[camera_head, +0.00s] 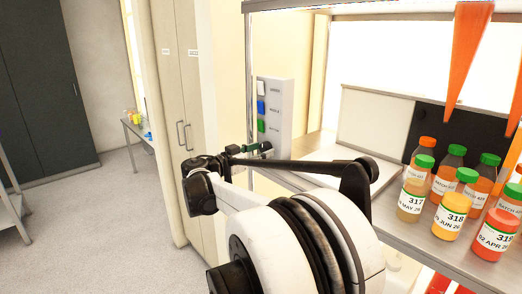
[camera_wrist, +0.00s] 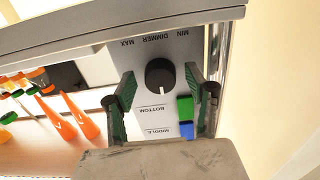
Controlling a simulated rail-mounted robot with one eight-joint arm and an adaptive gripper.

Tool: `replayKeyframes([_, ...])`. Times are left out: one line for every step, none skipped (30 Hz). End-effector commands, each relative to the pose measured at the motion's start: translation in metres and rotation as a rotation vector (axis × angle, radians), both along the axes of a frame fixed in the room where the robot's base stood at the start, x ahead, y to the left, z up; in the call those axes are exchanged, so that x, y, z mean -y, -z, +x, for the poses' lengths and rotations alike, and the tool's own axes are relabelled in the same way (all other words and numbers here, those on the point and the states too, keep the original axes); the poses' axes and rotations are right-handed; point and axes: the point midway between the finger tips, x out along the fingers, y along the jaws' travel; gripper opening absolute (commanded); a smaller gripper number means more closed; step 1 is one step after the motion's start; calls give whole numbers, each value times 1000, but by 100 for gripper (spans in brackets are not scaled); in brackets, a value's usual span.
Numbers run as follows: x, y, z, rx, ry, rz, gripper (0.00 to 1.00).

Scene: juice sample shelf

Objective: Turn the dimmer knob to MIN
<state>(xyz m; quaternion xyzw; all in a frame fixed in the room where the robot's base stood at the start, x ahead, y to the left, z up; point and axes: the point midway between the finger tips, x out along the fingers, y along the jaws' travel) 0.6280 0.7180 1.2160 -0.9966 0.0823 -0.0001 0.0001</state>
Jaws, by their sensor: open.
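The dimmer knob (camera_wrist: 160,74) is black and round on a grey control panel (camera_wrist: 185,48), seen upside down in the wrist view. The DIMMER, MAX and MIN labels read inverted, with MAX to the picture's left and MIN to the right. In the head view my gripper (camera_head: 258,150) is at the lower part of the panel (camera_head: 285,105), and the knob is hidden.
A green switch (camera_wrist: 185,108) and a blue switch (camera_wrist: 187,130) sit close to the right finger. A shelf (camera_head: 440,255) with several juice bottles and hanging orange cones is on the right. A cabinet (camera_head: 180,90) stands left of the panel.

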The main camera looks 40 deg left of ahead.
Motion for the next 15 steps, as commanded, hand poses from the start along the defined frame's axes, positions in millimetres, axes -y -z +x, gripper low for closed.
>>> replayKeyframes([0,0,1,0,0,0,50])
replayKeyframes([0,0,1,0,0,0,50])
replayKeyframes([0,0,2,0,0,0,50])
replayKeyframes([0,0,2,0,0,0,50])
replayKeyframes([0,0,2,0,0,0,50])
replayKeyframes([0,0,1,0,0,0,50])
replayKeyframes([0,0,1,0,0,0,50])
replayKeyframes([0,0,1,0,0,0,50])
replayKeyframes([0,0,1,0,0,0,48])
replayKeyframes([0,0,1,0,0,0,44])
replayKeyframes([0,0,1,0,0,0,40])
replayKeyframes([0,0,1,0,0,0,34])
replayKeyframes([0,0,1,0,0,0,30])
replayKeyframes([0,0,1,0,0,0,26])
replayKeyframes([0,0,1,0,0,0,21])
